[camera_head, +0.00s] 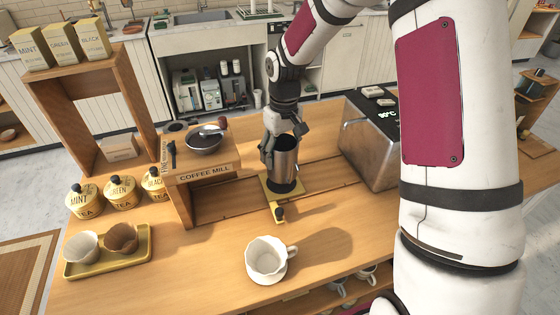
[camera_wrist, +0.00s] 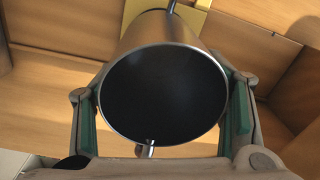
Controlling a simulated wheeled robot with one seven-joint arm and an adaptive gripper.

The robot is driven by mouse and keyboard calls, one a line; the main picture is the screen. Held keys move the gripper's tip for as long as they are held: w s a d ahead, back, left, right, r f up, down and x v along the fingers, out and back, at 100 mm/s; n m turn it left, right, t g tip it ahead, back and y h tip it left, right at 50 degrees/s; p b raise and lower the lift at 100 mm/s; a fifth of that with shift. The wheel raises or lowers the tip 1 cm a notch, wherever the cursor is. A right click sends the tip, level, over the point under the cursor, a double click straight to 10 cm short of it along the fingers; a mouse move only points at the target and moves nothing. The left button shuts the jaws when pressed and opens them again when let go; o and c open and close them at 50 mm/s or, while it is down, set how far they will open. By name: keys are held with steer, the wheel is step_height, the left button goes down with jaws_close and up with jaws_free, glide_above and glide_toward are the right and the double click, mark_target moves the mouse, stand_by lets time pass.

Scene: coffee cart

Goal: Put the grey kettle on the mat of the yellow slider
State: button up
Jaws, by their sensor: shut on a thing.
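The grey kettle (camera_head: 286,158) is a shiny metal cylinder, upright in the head view, with its open top and dark inside facing the wrist camera (camera_wrist: 162,90). My gripper (camera_head: 282,148) is shut on its sides, with a green-padded finger on each side in the wrist view (camera_wrist: 162,112). The yellow slider (camera_head: 269,190) lies on the counter under the kettle, with a dark knob at its front end. Its dark round mat (camera_head: 284,189) shows just below the kettle's base. I cannot tell whether the base touches the mat.
The wooden coffee mill stand (camera_head: 205,176) is close on the left, with a dark bowl on top. A metal box with a temperature display (camera_head: 372,145) stands on the right. A white cup (camera_head: 267,257) is in front. A yellow tray (camera_head: 108,268) holds two cups at the left.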

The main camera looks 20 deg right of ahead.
mark_target(280, 162)
steer(key=shift+w+a, duration=0.1)
steer(key=shift+w, duration=0.05)
steer(key=shift+f+p, duration=0.3)
steer(key=shift+f, duration=1.45)
steer(key=shift+f, duration=0.1)
steer(key=o, duration=1.6)
steer(key=shift+f, duration=0.1)
